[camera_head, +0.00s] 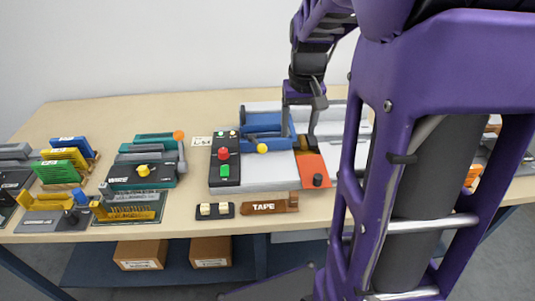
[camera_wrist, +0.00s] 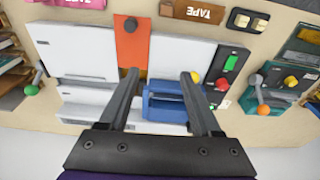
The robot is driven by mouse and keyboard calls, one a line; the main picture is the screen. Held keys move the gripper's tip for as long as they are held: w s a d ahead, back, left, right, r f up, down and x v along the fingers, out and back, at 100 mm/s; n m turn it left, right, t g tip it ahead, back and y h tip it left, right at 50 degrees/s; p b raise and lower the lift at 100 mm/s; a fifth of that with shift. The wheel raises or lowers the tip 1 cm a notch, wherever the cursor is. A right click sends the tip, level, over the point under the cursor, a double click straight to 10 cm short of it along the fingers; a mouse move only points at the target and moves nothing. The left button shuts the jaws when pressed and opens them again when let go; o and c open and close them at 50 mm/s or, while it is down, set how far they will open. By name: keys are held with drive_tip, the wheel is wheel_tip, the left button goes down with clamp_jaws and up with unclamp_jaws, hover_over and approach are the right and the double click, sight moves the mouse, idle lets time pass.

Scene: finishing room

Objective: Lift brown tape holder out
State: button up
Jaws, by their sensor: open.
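The brown tape holder (camera_head: 270,207) is a low block with white TAPE lettering, lying at the table's front edge just in front of the white and grey machine. It also shows upside down at the top of the wrist view (camera_wrist: 200,12). My gripper (camera_head: 299,137) is open and points down over the machine, behind and to the right of the holder. In the wrist view its two fingers (camera_wrist: 160,76) are apart, with a white panel and part of a blue frame (camera_wrist: 175,108) beneath. The holder is clear of the fingers.
A dark block with two cream buttons (camera_head: 215,210) lies just left of the holder. An orange plate with a black knob (camera_head: 313,170) and a red-and-green control panel (camera_head: 225,160) are on the machine. Other tools crowd the left.

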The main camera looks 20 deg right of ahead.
drive_tip(key=g, duration=0.2)
approach(294, 193)
wheel_tip(294, 193, down, 5)
drive_tip(key=shift+s+b, duration=0.1)
drive_tip(key=shift+b, duration=0.2)
drive_tip(key=shift+s+d+f, duration=0.15)
drive_tip(key=shift+f, duration=2.7)
clamp_jaws()
